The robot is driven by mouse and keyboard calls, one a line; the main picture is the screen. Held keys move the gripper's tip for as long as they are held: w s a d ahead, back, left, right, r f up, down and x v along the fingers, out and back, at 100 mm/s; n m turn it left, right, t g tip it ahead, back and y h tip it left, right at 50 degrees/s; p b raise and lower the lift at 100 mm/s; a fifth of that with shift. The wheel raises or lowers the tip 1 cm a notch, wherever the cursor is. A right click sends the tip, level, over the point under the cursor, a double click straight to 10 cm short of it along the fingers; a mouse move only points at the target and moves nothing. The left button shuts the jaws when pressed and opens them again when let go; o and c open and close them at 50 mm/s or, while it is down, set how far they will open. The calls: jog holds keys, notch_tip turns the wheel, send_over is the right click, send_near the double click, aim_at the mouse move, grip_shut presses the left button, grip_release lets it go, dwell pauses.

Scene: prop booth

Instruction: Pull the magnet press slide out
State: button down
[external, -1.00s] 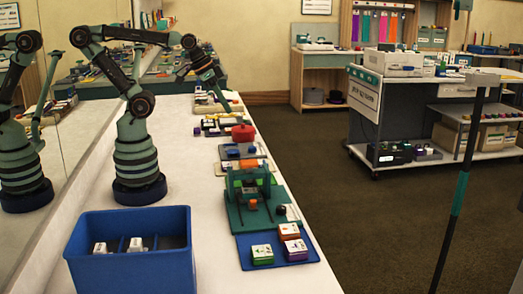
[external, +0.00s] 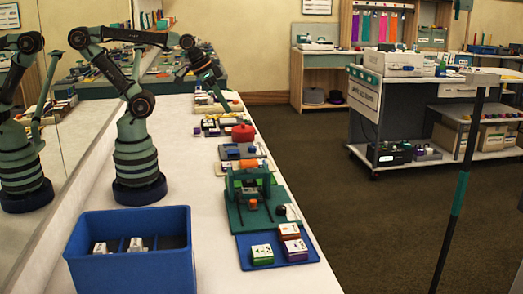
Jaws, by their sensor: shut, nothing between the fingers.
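A green press-like fixture (external: 248,190) stands on a green base plate near the right edge of the white table; I take it to be the magnet press. It has upright sides and a small orange part (external: 252,203) low at its front. I cannot tell for sure which part is the slide. My gripper (external: 228,108) hangs over the far part of the table, well behind the press and apart from it. It points down and is shut and empty. Its fingertips are small and hard to make out.
A blue divided bin (external: 130,270) with white items stands at the front left. A blue tray (external: 243,254) with several small boxes lies in front of the press. A red round object (external: 243,133) and other small sets line the table behind it. A mirror runs along the left.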

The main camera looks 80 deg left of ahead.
jog(key=c, duration=1)
grip_release()
jog(key=shift+o, duration=1.4)
jog(key=shift+w+d+f, duration=0.1)
jog(key=shift+w+d, duration=0.15)
jog(key=shift+d, duration=0.1)
jog(key=m+g, duration=0.6)
jog(key=m, duration=0.3)
send_over(253, 201)
notch_tip(253, 201, down, 10)
notch_tip(253, 201, down, 12)
jog(key=shift+a+f, duration=0.1)
jog(key=shift+f, duration=0.15)
grip_shut()
